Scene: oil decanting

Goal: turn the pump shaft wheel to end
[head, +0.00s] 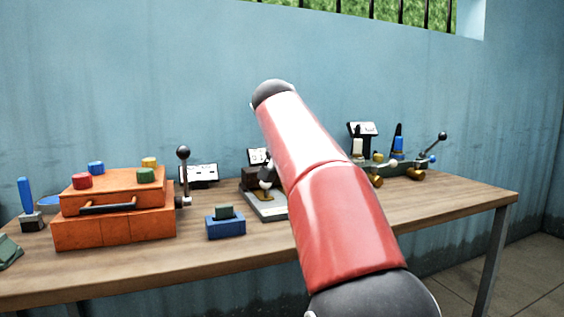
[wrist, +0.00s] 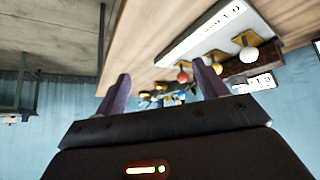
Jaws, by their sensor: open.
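My gripper (wrist: 163,84) shows in the wrist view with its two purple fingers spread apart and nothing between them. It is hidden behind my arm in the head view. No part can be clearly made out as the pump shaft wheel. A device with a pale base plate (wrist: 205,33) and white and red ball knobs lies ahead of the fingers, apart from them. A grey-based device (head: 266,205) stands mid-table in the head view, partly hidden by my red arm. Another device (head: 405,170) with brass knobs and a black-ball lever stands at the right.
The wooden table (head: 450,205) runs along a blue wall. An orange box (head: 115,230) with coloured knobs and an upright lever (head: 184,170) stands at the left. A blue block (head: 226,228) sits near the front edge. The table's right end is clear.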

